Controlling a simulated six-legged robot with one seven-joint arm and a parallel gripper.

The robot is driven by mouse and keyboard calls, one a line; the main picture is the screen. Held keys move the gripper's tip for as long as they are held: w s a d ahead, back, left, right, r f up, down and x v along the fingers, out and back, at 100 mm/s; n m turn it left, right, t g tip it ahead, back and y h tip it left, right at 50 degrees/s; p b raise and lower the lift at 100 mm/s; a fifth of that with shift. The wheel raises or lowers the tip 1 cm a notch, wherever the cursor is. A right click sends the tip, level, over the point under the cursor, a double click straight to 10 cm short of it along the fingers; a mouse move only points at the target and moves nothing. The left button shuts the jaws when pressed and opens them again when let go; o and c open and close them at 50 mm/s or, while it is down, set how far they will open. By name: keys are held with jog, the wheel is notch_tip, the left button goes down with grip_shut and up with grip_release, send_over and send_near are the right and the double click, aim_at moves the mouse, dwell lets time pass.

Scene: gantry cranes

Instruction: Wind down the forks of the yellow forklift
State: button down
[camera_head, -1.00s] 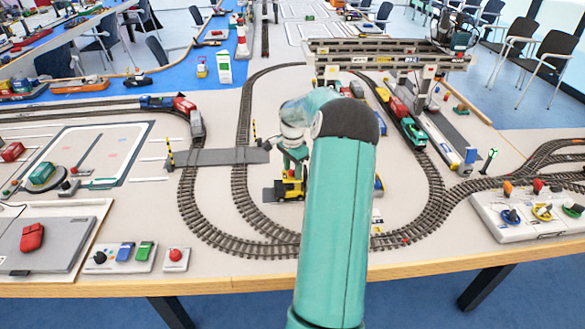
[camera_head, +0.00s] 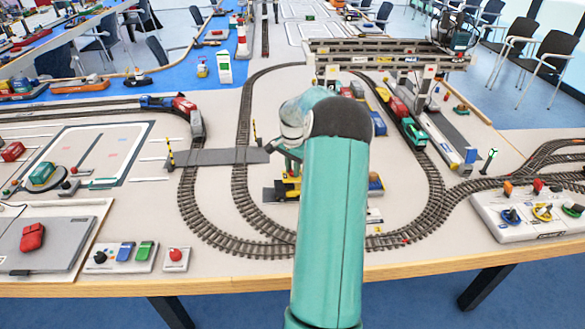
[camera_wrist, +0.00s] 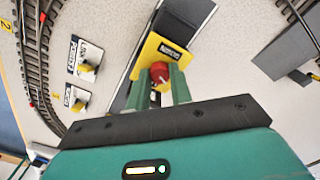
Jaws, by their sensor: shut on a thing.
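The yellow forklift (camera_head: 285,190) stands on the table inside the track loop in the head view, mostly hidden behind my arm. In the wrist view its yellow body (camera_wrist: 146,49) with a dark label lies just ahead of my gripper, with a dark part beyond it. A red knob (camera_wrist: 160,71) sits at the edge of the yellow part. My gripper (camera_wrist: 160,88) has its two green fingers on either side of the red knob and is shut on it. The forks cannot be made out clearly.
Curved track (camera_head: 240,205) rings the forklift, with a grey crossing (camera_head: 215,157) to its left. A green and red train (camera_head: 411,130) stands on the right.

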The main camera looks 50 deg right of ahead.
aim_at(292, 171)
jog(key=n, duration=0.8)
dwell(1.2)
jog(key=c, duration=1.2)
grip_release()
jog(key=shift+c, duration=0.2)
notch_tip(292, 171, up, 14)
